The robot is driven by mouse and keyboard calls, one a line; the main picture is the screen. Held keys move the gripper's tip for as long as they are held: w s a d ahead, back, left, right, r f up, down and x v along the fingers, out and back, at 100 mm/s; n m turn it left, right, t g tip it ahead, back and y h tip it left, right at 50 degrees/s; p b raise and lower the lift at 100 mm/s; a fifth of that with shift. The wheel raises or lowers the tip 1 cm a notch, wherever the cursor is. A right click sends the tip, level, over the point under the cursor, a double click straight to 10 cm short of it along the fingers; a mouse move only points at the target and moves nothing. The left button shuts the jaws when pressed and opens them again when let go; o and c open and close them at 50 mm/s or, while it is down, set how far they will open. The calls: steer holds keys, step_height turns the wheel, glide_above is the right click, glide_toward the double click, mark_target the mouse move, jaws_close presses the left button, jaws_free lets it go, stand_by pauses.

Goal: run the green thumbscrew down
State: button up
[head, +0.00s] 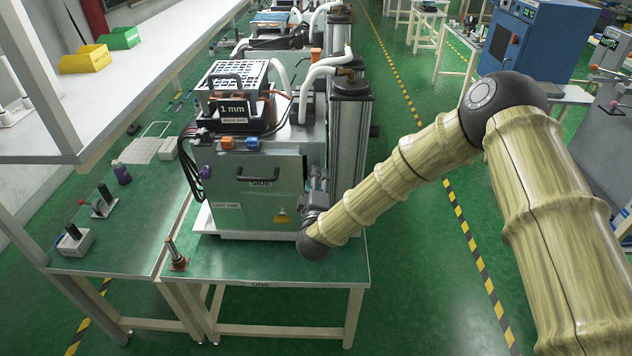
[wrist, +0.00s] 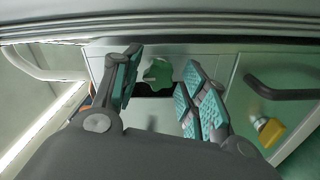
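The green thumbscrew (wrist: 157,73) shows in the wrist view as a lobed knob near a pale panel, just below a grey edge. My gripper (wrist: 163,60) has its two teal-padded fingers apart, one on each side of the thumbscrew. A gap shows between the knob and each finger, so it is open and holds nothing. In the head view my wrist is low beside the front right of the grey machine (head: 232,200). The thumbscrew cannot be made out in the head view.
A dark handle (wrist: 285,88) and a yellow part (wrist: 270,130) are to the right in the wrist view. The machine carries a "1 mm" sign (head: 233,108) and stands on a green-topped table (head: 300,270). A metal column (head: 350,130) rises at its right.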

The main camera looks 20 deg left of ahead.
steer(key=c, duration=0.6)
steer(key=shift+f+b, duration=0.1)
steer(key=shift+b, duration=0.25)
